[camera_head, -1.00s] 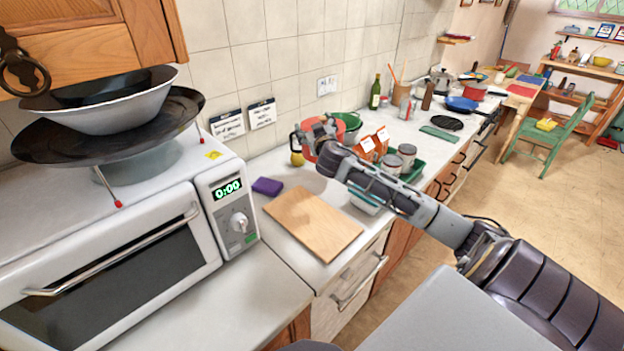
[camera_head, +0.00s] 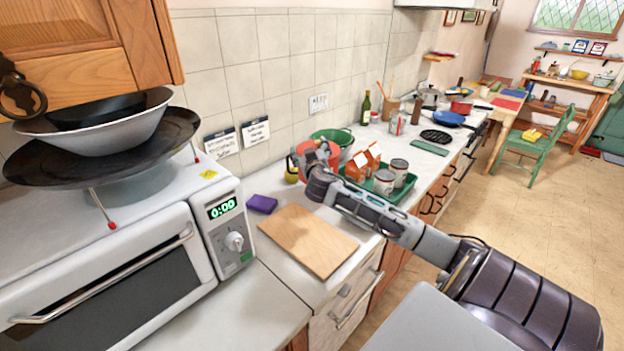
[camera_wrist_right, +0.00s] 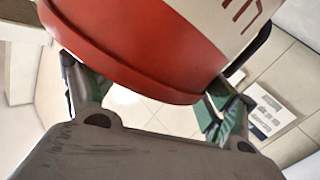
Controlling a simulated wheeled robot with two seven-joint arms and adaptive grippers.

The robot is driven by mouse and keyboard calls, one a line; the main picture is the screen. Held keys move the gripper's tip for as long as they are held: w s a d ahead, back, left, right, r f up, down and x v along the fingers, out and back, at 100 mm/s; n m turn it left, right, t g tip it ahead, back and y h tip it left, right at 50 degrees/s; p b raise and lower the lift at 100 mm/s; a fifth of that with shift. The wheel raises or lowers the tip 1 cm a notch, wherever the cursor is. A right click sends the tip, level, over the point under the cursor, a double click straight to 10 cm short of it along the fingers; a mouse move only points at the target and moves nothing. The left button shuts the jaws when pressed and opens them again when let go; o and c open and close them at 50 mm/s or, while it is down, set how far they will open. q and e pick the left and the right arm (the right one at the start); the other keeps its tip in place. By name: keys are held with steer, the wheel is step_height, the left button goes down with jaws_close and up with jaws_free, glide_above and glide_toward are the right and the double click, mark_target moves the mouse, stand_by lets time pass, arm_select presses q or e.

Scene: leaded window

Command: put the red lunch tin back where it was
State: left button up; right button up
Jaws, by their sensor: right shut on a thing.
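The red lunch tin (camera_head: 311,152) is in my right gripper, over the back of the counter beyond the cutting board. It is partly hidden by my wrist in the head view. In the right wrist view the tin (camera_wrist_right: 140,50) fills the upper middle, with a cream label and part of dark lettering. My right gripper (camera_wrist_right: 150,97) is shut on it, with one finger on each side. I cannot tell whether the tin touches the counter. My left gripper is not in view.
A wooden cutting board (camera_head: 308,240) and purple sponge (camera_head: 262,204) lie in front. A green tray (camera_head: 402,190) with cans and orange-white cartons is right of the tin, a green bucket (camera_head: 345,138) behind. A microwave (camera_head: 110,265) is left, carrying a wok and bowl.

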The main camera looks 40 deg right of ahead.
steer(key=shift+f, duration=2.3)
steer(key=shift+f, duration=1.95)
steer(key=o, duration=1.6)
steer(key=shift+o, duration=0.2)
